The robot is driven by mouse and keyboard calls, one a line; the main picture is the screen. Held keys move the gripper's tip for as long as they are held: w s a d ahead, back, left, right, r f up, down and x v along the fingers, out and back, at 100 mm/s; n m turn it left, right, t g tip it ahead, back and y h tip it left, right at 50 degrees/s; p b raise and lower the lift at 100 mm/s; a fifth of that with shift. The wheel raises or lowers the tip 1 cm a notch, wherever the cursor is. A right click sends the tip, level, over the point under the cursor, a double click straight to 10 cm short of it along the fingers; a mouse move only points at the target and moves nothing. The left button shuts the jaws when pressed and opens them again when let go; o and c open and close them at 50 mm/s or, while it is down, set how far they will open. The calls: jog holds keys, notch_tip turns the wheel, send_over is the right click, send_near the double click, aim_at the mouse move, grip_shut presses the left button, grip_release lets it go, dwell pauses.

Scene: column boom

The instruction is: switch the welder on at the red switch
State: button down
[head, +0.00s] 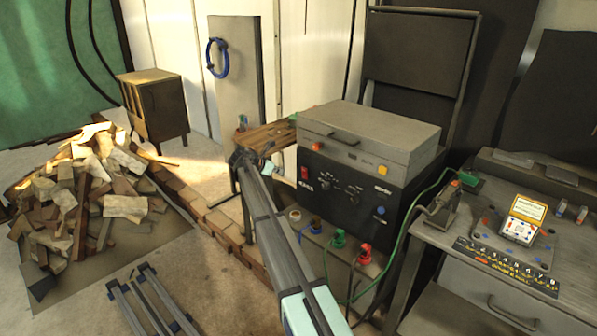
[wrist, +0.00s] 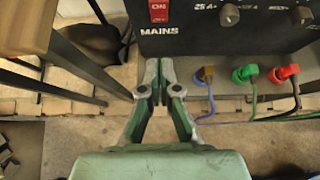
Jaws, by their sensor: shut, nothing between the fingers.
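The welder (head: 350,200) is a grey-topped box with a dark front panel. Its red switch (head: 305,173) sits at the panel's upper left. In the wrist view the red switch (wrist: 158,11) is at the top edge, partly cut off, with "ON" on it and "MAINS" printed below. My gripper (wrist: 158,66) is shut and empty. Its fingertips appear just below the MAINS label, lined up with the switch; I cannot tell how far they are from the panel. In the head view my arm reaches up to the left of the panel.
A wooden table (head: 265,135) stands left of the welder. A bench (head: 430,240) with a meter (head: 524,218) is at right. A woodpile (head: 90,190) lies at left.

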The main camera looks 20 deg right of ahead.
dwell(0.3)
jog(key=p, duration=0.2)
send_near(304, 171)
jog(key=a+f+x, duration=0.1)
jog(key=x, duration=0.4)
jog(key=shift+w+d, duration=0.3)
jog(key=shift+d, duration=0.6)
